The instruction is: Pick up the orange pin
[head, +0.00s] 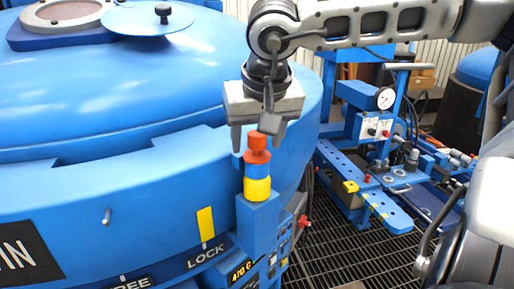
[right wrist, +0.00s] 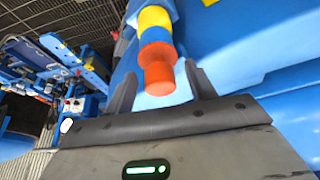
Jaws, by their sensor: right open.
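The orange pin (head: 257,148) stands upright on top of a blue section and a yellow ring (head: 257,188), on a blue post at the rim of the large blue furnace. It also shows in the right wrist view (right wrist: 157,68), with its top between the fingers. My right gripper (head: 257,141) points down over the pin. Its fingers are open, one on each side of the pin, with gaps between them and it. The right gripper also shows in the right wrist view (right wrist: 162,88). My left gripper is not in view.
The blue furnace lid (head: 150,75) fills the left, with a round disc and black knob (head: 162,14) on top. A blue bench with a pressure gauge (head: 385,98) stands at right, above a dark grated floor (head: 345,250). A red knob (head: 304,221) sticks out beside the post.

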